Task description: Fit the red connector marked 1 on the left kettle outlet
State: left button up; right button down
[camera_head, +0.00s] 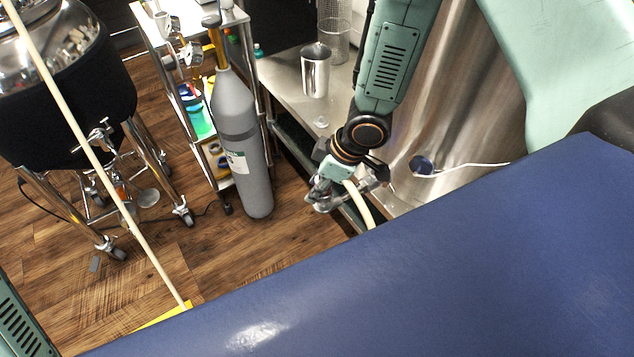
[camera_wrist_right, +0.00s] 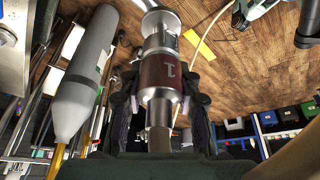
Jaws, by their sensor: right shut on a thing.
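My right gripper (camera_head: 332,197) is low in front of a steel work surface in the head view. In the right wrist view, its two fingers (camera_wrist_right: 158,105) are closed around a dark red connector (camera_wrist_right: 161,75) marked 1, with bright steel parts above and below the red band. A cream hose (camera_head: 359,204) hangs below the right gripper in the head view. A black-jacketed steel kettle (camera_head: 65,95) on a wheeled frame stands at the far left, with a steel valve (camera_head: 101,137) on its side. The right gripper is well apart from that valve.
A grey gas cylinder (camera_head: 238,145) stands beside a wheeled shelf cart (camera_head: 190,20). A steel cup (camera_head: 316,70) stands on the steel bench (camera_head: 282,78). A large steel vessel (camera_head: 465,100) rises at right. Wooden floor (camera_head: 215,260) lies open between kettle and cylinder.

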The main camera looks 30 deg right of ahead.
jog(key=shift+f+b, duration=0.85)
jog(key=shift+f, duration=0.4)
jog(key=c, duration=0.9)
grip_release()
jog(key=shift+o, duration=0.2)
jog(key=shift+v, duration=3.75)
jog(key=shift+s, duration=0.15)
